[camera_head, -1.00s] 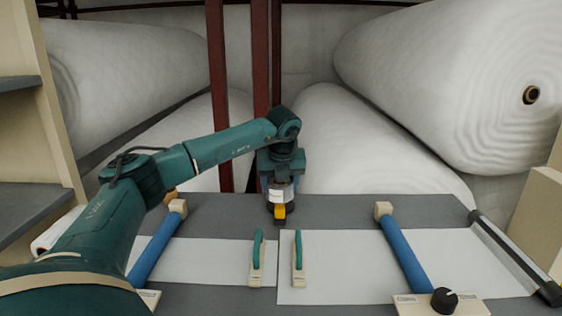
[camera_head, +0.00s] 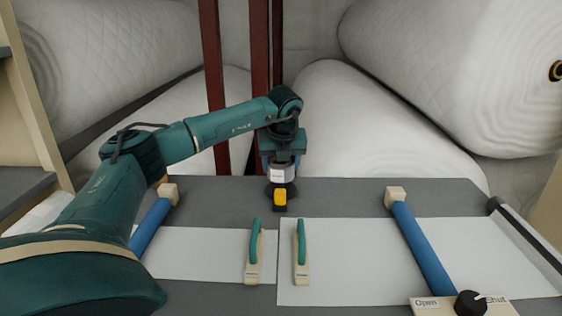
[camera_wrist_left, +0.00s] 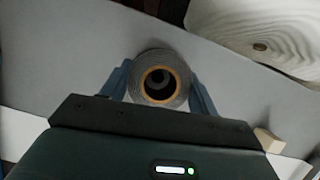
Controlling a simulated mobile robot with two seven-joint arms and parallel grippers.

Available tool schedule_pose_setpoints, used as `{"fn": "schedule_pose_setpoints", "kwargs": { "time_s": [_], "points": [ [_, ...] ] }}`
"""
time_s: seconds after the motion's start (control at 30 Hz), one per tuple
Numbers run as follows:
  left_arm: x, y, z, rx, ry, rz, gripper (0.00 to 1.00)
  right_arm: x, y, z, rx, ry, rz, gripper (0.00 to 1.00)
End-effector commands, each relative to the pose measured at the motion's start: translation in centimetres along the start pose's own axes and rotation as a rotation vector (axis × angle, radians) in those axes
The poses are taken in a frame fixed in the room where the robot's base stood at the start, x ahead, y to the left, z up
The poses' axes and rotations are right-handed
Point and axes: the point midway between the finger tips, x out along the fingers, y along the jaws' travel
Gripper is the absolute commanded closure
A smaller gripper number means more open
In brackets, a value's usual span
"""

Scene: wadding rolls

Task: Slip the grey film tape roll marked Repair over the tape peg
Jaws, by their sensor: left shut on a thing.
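My left gripper (camera_head: 281,168) is shut on the grey tape roll (camera_head: 278,175), which shows a pale label too small to read. It hangs over the back middle of the table. In the left wrist view the roll (camera_wrist_left: 160,62) sits between both fingers, its orange-brown core ring facing the camera. Through its hole I see a dark space with a lighter curved shape. Just below the roll in the head view is a dark base with a yellow block (camera_head: 280,200). I cannot tell a peg there, nor whether roll and base touch. My right gripper is out of view.
The grey table (camera_head: 340,199) carries white sheets (camera_head: 350,260). Two green-handled tools (camera_head: 254,252) (camera_head: 300,252) lie in front, with blue bars (camera_head: 152,224) (camera_head: 422,249) at either side. A dark knob (camera_head: 470,303) sits front right. Large white rolls (camera_head: 455,75) fill the back.

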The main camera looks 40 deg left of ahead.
Motion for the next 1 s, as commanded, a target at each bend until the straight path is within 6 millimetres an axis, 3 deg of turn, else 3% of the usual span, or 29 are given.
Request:
{"fn": "schedule_pose_setpoints", "kwargs": {
  "time_s": [0.03,0.23,1.0],
  "points": [
    [0.9,0.0,-0.4,0.0,0.0,0.0,0.63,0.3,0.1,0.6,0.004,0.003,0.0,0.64],
    [2.2,0.0,-0.9,0.0,0.0,-0.001,0.63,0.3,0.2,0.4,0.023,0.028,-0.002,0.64],
    [2.2,-0.1,-0.9,0.0,0.0,-0.001,0.63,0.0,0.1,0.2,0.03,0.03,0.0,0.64]
  ]
}}
